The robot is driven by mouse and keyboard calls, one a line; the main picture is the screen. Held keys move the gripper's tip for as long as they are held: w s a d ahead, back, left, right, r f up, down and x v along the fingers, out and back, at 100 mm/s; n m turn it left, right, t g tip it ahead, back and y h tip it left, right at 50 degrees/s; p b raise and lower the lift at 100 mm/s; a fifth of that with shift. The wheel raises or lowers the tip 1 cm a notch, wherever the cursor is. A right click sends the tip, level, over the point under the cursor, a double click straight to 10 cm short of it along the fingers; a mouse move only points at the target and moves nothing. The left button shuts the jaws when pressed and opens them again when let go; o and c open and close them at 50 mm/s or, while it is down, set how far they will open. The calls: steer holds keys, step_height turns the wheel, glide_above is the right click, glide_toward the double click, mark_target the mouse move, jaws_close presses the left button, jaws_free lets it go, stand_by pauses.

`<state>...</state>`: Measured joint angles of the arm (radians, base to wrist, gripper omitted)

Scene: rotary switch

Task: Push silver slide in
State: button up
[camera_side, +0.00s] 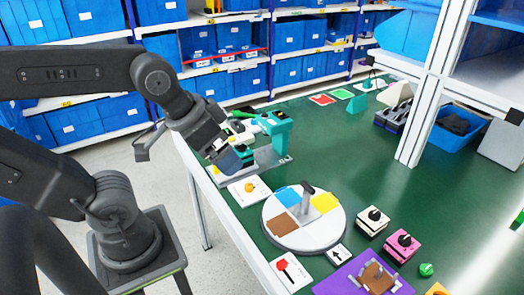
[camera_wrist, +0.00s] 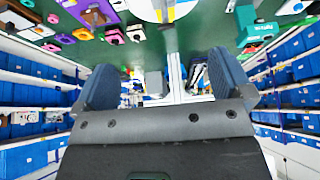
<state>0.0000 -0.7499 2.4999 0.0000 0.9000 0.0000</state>
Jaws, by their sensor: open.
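A teal device (camera_side: 275,125) stands on a grey, silver-looking base plate (camera_side: 262,165) near the table's left edge in the side view. I cannot make out a separate silver slide. My gripper (camera_side: 230,160) hangs just left of and in front of the device, partly covering it; contact cannot be told. In the wrist view, my gripper (camera_wrist: 165,80) has its two blue fingers wide apart with nothing between them. A teal part (camera_wrist: 257,32) shows at the upper right there, apart from the fingers.
A round turntable (camera_side: 300,235) with coloured sectors and an upright handle stands nearer. Knob boxes (camera_side: 372,220) and a purple block (camera_side: 355,280) lie to its right. A white post (camera_side: 425,110) rises at the table's far right. The green table's middle (camera_side: 350,140) is clear.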

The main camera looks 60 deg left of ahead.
steer(key=shift+a, duration=0.1)
steer(key=shift+c, duration=0.8)
steer(key=w+a+n, duration=0.2)
steer(key=w+a+f+n+g, duration=0.1)
steer(key=w+a+n, duration=0.1)
steer(key=a, duration=0.1)
steer(key=w+a+n+g+y, duration=0.1)
steer(key=w+a, duration=0.1)
steer(key=w, duration=0.1)
steer(key=shift+a+f+n, duration=0.15)
steer(key=shift+f+n, duration=0.25)
steer(key=c, duration=0.6)
steer(key=w+a+f+n, duration=0.1)
steer(key=a, duration=0.1)
steer(key=w+a+f+n+g, duration=0.1)
steer(key=a, duration=0.1)
steer(key=w+a+f+n, duration=0.1)
steer(key=a+n, duration=0.1)
steer(key=shift+a, duration=0.4)
steer(key=shift+c, duration=0.8)
steer(key=a+f+n+g+h, duration=0.1)
steer(key=a+f+n, duration=0.35)
steer(key=a, duration=0.35)
steer(key=a+f+n+g, duration=0.2)
steer(key=a+f+n, duration=0.2)
steer(key=a+f, duration=0.3)
steer(key=f, duration=1.2)
steer(key=shift+s+a+f, duration=0.2)
steer(key=shift+a+f, duration=0.1)
